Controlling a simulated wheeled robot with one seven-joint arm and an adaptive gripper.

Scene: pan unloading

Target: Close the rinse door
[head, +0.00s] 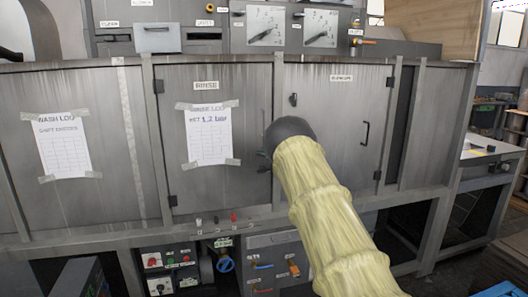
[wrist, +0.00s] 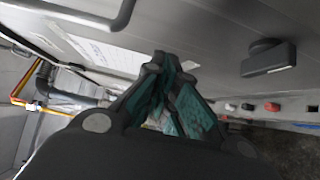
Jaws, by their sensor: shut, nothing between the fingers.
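The rinse door (head: 245,125) is a grey metal panel with a RINSE label and a taped paper log (head: 208,135). In the head view it looks flush or nearly flush with its frame; I cannot tell whether it is latched. My gripper (wrist: 172,78) has dark fingers with teal pads, drawn together with nothing held. It is close to a grey panel face in the wrist view; contact cannot be told. In the head view my pale-sleeved arm hides most of the gripper, near the rinse door's right edge. A dark bar handle (wrist: 112,18) shows in the wrist view.
A wash log (head: 62,143) is taped to the left panel. The right door (head: 335,150) has a dark handle (head: 365,133). Small knobs (head: 234,217) line the ledge below. A black block-shaped fitting (wrist: 268,62) and an orange pipe (wrist: 22,88) show in the wrist view.

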